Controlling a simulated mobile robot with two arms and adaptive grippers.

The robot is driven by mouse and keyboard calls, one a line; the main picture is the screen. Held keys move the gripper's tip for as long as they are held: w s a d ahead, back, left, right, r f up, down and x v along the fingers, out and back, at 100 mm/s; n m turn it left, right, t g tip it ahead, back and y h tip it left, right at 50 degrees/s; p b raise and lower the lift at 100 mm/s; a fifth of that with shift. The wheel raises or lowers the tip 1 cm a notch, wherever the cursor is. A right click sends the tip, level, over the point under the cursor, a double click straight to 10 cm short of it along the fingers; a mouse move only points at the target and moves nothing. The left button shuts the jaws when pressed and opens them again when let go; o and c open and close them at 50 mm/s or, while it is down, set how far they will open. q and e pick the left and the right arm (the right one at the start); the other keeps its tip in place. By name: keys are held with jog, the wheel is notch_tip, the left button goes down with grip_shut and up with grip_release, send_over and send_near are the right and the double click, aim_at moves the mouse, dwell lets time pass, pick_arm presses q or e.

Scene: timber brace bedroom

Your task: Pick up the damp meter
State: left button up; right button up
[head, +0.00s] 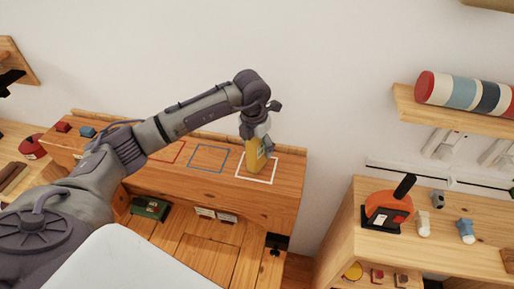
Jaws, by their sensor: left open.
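A yellow upright object (254,159), which looks like the damp meter, stands at the white outlined square (271,181) on the wooden shelf top. My left gripper (257,139) reaches down from above at its upper end. The gripper is open, with its fingers at the top of the yellow object. The gripper hides part of that top, and I cannot tell whether the fingers touch it. My right gripper is out of view.
Blue (210,158) and red outlined squares lie left of the white one, partly behind my arm. A lower wooden surface holds a green box (150,208). At right, a wooden cabinet (380,245) carries an orange tool (388,209) and small items. A striped roll (468,93) lies on a wall shelf.

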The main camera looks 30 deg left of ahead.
pick_arm(q)
jog(key=shift+f, duration=0.2)
jog(key=shift+r, duration=0.1)
jog(key=c, duration=1.3)
jog(key=shift+c, duration=0.2)
